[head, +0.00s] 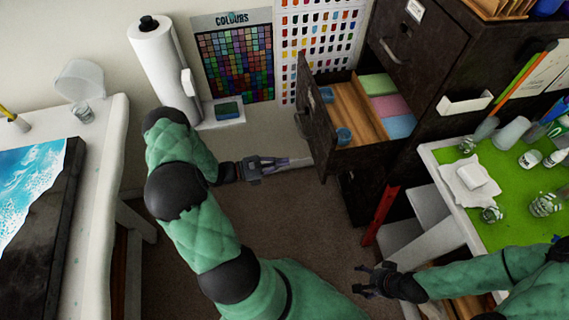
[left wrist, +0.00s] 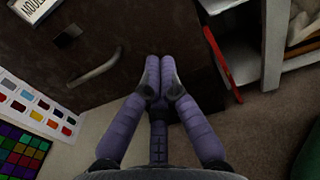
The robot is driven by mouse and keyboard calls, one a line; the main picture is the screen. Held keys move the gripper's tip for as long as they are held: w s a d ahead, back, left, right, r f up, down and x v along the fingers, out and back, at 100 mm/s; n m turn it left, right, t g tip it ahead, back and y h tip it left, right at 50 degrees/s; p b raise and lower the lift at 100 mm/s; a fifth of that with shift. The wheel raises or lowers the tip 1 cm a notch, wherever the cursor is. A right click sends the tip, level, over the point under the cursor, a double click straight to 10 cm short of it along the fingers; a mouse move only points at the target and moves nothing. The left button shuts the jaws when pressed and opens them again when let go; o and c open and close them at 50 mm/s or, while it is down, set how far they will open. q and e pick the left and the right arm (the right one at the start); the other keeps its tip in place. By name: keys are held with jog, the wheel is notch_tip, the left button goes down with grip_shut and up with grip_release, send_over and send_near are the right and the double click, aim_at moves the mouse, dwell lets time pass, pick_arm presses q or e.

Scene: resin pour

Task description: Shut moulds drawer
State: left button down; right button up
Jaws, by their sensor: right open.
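The moulds drawer (head: 318,125) stands pulled out of the dark cabinet in the head view. Inside are wooden dividers, blue cups and green, pink and blue blocks. In the left wrist view its dark front (left wrist: 120,30) shows a curved handle (left wrist: 96,68) and a partly cut-off label (left wrist: 35,6). My left gripper (head: 309,161) is at the lower part of the drawer front, its fingers together and empty. In the left wrist view the fingertips (left wrist: 159,66) overlap the front, right of the handle; I cannot tell whether they touch. My right gripper (head: 366,280) is open and empty, low over the floor.
Another closed drawer (head: 400,42) is above. A green-topped table (head: 510,195) with cups and bottles stands right, and a red bar (head: 382,215) leans below. A white table (head: 95,190) is left, beside a paper towel roll (head: 163,65). Carpet between is clear.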

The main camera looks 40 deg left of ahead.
aim_at(321, 155)
pick_arm(q)
jog(key=b+x, duration=0.2)
jog(key=x, duration=0.8)
jog(key=shift+w+d+b, duration=0.25)
jog(key=shift+d+b, duration=0.1)
pick_arm(e)
notch_tip(321, 155, down, 3)
pick_arm(q)
jog(key=shift+w, duration=0.1)
